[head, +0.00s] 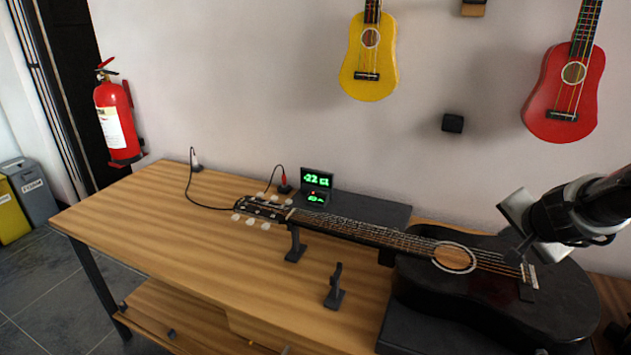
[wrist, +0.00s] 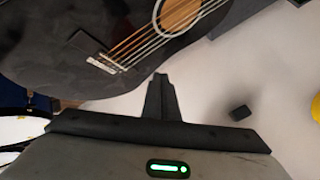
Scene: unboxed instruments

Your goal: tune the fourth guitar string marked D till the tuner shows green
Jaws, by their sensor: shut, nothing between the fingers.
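The black guitar (head: 500,290) lies on the table, its body at the right and its headstock (head: 262,210) with several pale tuning pegs at the left. The marked D peg cannot be told apart at this size. The tuner (head: 317,181) stands behind the headstock with green digits that look like 22 ct; the sign and lower line are unclear. My gripper (head: 518,250) is at the right, over the guitar's bridge end, far from the pegs. In the wrist view my gripper (wrist: 160,90) is shut and empty, with the guitar body (wrist: 60,50) beyond it.
A neck support (head: 295,246) and a separate small dark stand (head: 335,290) are on the table (head: 190,230). A yellow ukulele (head: 368,60) and a red ukulele (head: 562,95) hang on the wall.

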